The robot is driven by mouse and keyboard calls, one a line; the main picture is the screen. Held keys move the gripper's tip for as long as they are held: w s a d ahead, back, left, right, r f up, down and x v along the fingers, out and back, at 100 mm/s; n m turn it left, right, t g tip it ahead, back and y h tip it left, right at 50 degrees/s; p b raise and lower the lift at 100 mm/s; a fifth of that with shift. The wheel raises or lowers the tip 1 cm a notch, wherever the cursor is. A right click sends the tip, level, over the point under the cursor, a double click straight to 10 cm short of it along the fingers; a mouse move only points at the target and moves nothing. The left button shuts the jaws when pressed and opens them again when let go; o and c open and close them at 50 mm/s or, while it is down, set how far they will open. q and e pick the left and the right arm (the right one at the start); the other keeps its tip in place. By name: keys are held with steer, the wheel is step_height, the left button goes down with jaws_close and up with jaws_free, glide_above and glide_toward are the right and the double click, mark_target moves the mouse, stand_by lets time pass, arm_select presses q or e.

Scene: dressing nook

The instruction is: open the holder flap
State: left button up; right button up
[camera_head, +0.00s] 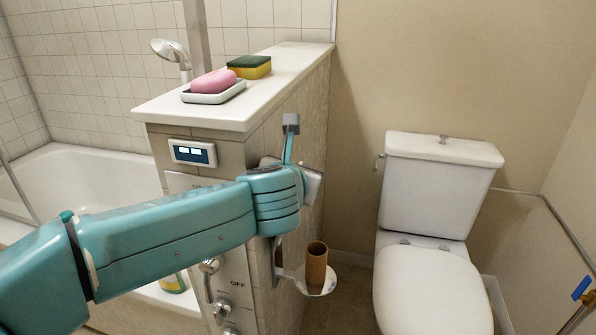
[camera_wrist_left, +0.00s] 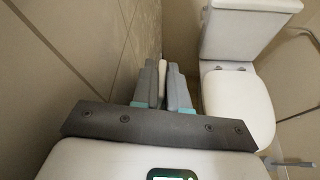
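My left arm comes in from the left in the head view. Its gripper (camera_head: 312,185) is beside the half wall, mostly hidden behind my wrist. In the left wrist view the two fingers (camera_wrist_left: 163,85) are close together, with a narrow white strip (camera_wrist_left: 163,68) between them. I cannot tell whether this strip is the holder flap or whether the fingers grip it. Below my wrist, a metal bracket (camera_head: 278,255) is on the half wall, and a brown cardboard tube (camera_head: 316,266) stands upright at a white disc (camera_head: 329,283). My right gripper is not in view.
The half wall's white ledge (camera_head: 285,62) carries a pink soap (camera_head: 213,82) in a dish and a sponge (camera_head: 249,67). A toilet (camera_head: 432,283) stands to the right, with a grab rail beyond it. A bathtub (camera_head: 90,185) is at left. Floor shows between wall and toilet.

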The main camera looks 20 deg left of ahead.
arm_select(q)
steer(key=o, duration=0.3)
steer(key=shift+w, duration=0.1)
steer(key=shift+o, duration=0.2)
steer(key=p+v, duration=0.2)
steer(key=v, duration=1.4)
steer(key=shift+p, duration=0.35)
